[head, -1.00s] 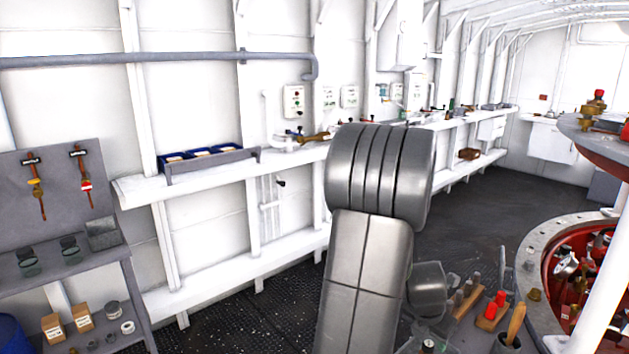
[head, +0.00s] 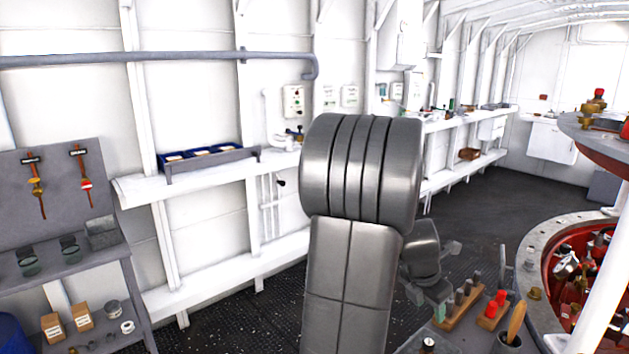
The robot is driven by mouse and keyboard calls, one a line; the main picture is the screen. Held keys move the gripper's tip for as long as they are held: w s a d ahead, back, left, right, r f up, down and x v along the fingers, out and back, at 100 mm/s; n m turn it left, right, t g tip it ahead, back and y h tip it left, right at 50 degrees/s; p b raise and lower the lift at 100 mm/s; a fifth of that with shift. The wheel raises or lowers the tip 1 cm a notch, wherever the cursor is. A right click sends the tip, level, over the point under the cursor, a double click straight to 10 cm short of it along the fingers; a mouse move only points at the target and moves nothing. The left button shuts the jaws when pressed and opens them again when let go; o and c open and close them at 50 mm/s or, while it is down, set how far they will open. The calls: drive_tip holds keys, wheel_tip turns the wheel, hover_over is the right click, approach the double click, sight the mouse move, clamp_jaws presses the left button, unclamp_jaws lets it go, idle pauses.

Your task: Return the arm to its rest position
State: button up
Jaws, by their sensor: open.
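My grey arm stands upright in the middle of the head view, its thick ribbed joint at the top and a broad link below it. My gripper (head: 436,299) shows only in part and small, low behind the arm's right side, below a rounded wrist link. It is open, and I see nothing held in it. Its fingertips are close in the picture to a wooden block with dark pegs (head: 459,308); I cannot tell whether they touch.
A block with red-topped pieces (head: 493,310) and a wooden-handled tool (head: 515,325) stand at lower right, beside a round red-lined housing (head: 535,262). A wall shelf (head: 200,179) holds blue bins (head: 200,155). A grey tool rack (head: 60,195) stands at left. Dark floor (head: 480,215) lies open behind.

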drive_tip(key=w+a+f+m+g+y+b, duration=0.1)
drive_tip(key=w+a+f+m+g+b, duration=0.2)
drive_tip(key=w+a+f+m+b, duration=0.3)
drive_tip(key=w+a+f+m+g+y+b, duration=0.1)
drive_tip(key=w+a+f+m+g+b, duration=0.1)
drive_tip(key=w+a+f+m+b, duration=0.4)
drive_tip(key=w+a+f+m, duration=0.2)
drive_tip(key=a+f+m, duration=0.3)
drive_tip(key=a+m, duration=0.2)
drive_tip(key=shift+m+g, duration=0.4)
drive_tip(key=shift+m, duration=0.4)
drive_tip(key=shift+a+r, duration=0.1)
